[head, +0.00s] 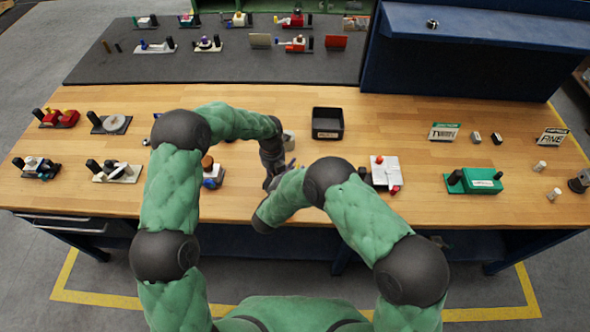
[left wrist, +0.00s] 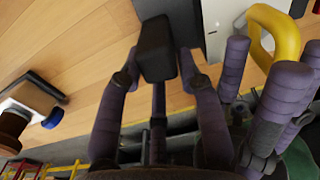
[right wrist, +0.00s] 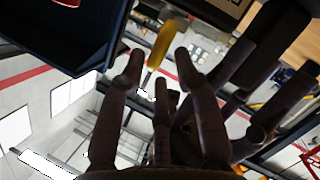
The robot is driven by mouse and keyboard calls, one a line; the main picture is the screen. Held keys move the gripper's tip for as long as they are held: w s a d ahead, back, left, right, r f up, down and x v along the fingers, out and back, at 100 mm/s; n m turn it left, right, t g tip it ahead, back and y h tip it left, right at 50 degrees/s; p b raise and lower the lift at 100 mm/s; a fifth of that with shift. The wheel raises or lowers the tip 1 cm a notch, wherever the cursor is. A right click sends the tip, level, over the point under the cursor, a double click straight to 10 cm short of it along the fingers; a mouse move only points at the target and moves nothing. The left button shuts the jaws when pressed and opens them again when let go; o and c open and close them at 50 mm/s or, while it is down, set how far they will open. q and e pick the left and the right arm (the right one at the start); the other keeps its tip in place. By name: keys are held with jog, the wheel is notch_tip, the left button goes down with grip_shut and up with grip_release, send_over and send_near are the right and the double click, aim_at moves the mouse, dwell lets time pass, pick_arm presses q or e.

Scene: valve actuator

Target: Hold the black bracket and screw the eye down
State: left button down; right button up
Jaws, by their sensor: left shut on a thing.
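The black bracket (left wrist: 157,45) is a dark block between the two fingertips of my left gripper (left wrist: 158,64) in the left wrist view, and the gripper is shut on it. Beside it is a grey metal body (left wrist: 218,22). The yellow eye (left wrist: 286,22) is a ring near the top right of that view. My right gripper (right wrist: 158,60) has one finger on either side of the eye, which shows edge-on in the right wrist view (right wrist: 161,42). Gaps show beside the eye, so the right gripper looks open around it. In the head view my arms hide most of the workpiece.
A black tray (head: 327,135) stands just behind the arms on the wooden table. A white plate with red parts (head: 385,171) is to the right, and a green unit (head: 474,181) farther right. Several small assemblies stand at the left. Bare wood lies between the tray and the signs.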

jog(key=shift+s+d, duration=0.1)
jog(key=shift+d, duration=0.05)
jog(key=v, duration=1.2)
